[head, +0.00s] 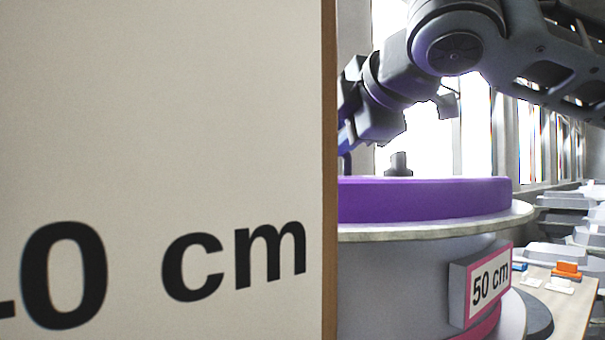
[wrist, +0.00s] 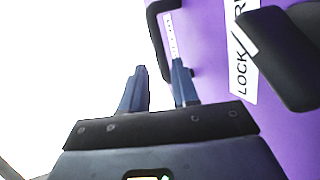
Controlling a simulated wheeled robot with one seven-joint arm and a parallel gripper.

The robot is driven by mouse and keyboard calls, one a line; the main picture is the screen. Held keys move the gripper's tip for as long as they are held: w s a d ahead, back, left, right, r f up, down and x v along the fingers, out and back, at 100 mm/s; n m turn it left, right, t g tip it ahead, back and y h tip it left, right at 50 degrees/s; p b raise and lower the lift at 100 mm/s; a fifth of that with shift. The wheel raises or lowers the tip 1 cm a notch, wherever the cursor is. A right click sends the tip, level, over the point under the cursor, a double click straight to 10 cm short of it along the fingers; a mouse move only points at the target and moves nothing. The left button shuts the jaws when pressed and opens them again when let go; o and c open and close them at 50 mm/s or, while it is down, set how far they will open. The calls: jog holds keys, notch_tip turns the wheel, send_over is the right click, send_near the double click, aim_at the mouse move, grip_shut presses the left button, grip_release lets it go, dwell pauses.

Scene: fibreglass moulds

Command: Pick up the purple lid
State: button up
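The purple lid (head: 425,200) lies flat on a round grey stand (head: 400,265) labelled 50 cm in the head view. A dark knob (head: 400,164) rises from its top. In the wrist view the lid (wrist: 205,45) fills the right side, with white lettered labels, a dark handle (wrist: 154,38) and a dark part (wrist: 290,75) at the right edge. My gripper (wrist: 159,67) is open, its two fingers apart near the lower end of the handle. I cannot tell whether they touch it. In the head view my arm reaches over the lid; the fingers are not clear there.
A large white panel (head: 165,130) with "cm" lettering covers the left half of the head view and hides part of the lid and stand. At right a table (head: 567,305) holds small orange (head: 567,268) and blue items. Grey stacked shapes (head: 565,225) and bright windows stand behind.

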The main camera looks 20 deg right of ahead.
jog(key=shift+w+d+f+h, duration=0.2)
jog(key=shift+w+d+h, duration=0.25)
jog(key=shift+d+h, duration=0.1)
jog(key=shift+w+f, duration=0.1)
jog(key=shift+w, duration=0.25)
jog(key=p+x, duration=0.1)
jog(key=x, duration=0.3)
jog(key=p+x, duration=0.1)
jog(key=shift+w+a+f+p, duration=0.1)
jog(key=shift+w+a+p, duration=0.25)
jog(key=shift+w, duration=0.05)
jog(key=shift+w+f, duration=0.3)
jog(key=shift+w, duration=0.2)
jog(key=shift+c, duration=0.4)
grip_shut()
